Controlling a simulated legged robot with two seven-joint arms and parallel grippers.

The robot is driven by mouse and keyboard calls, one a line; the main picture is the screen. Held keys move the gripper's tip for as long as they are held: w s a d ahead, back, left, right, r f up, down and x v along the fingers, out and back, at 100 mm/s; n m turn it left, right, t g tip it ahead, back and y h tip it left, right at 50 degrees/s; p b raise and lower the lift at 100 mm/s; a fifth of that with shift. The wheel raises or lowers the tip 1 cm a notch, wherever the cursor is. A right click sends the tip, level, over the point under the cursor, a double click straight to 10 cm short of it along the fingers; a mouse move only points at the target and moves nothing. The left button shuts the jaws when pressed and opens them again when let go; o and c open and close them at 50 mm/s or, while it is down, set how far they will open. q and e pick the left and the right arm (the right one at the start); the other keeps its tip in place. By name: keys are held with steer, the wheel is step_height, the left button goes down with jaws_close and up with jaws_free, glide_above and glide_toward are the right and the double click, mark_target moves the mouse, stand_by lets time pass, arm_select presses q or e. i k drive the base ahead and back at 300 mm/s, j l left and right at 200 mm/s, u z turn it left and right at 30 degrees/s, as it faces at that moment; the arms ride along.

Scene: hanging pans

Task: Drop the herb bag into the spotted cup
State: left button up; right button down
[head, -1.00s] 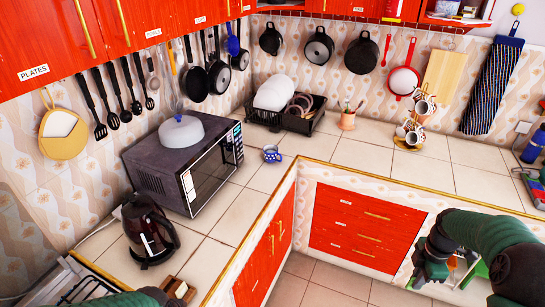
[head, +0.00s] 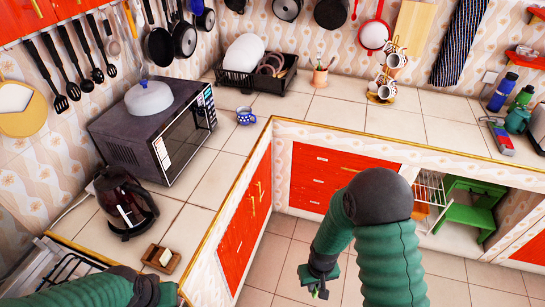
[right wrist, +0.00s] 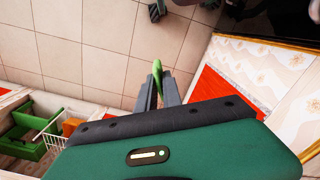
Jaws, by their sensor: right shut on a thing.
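The spotted cup (head: 246,116), blue with pale spots, stands upright on the counter just right of the microwave. My right gripper (head: 318,288) hangs over the floor in front of the red drawers, below and right of the cup and well apart from it. The right wrist view shows this gripper (right wrist: 158,92) shut on a small green thing, seemingly the herb bag (right wrist: 157,68), which sticks out past the fingertips. The bag is too small to make out in the head view. Part of my left arm shows at the lower left, but its gripper is out of the picture.
The microwave (head: 156,135) and kettle (head: 125,203) stand left of the cup. A black dish rack (head: 258,82) is behind it. The counter's gilded edge (head: 232,178) lies between my right gripper and the cup. A soap dish (head: 160,260) sits at the near counter end.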

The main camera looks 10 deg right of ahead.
mark_target(244, 121)
steer(key=i+l+u, duration=0.1)
steer(key=u, duration=0.3)
steer(key=i+l+u, duration=0.1)
steer(key=l+u, duration=0.25)
steer(key=i+l+u, duration=0.1)
steer(key=u, duration=0.3)
steer(key=l+u, duration=0.35)
steer(key=i+j, duration=0.05)
steer(key=j, duration=0.05)
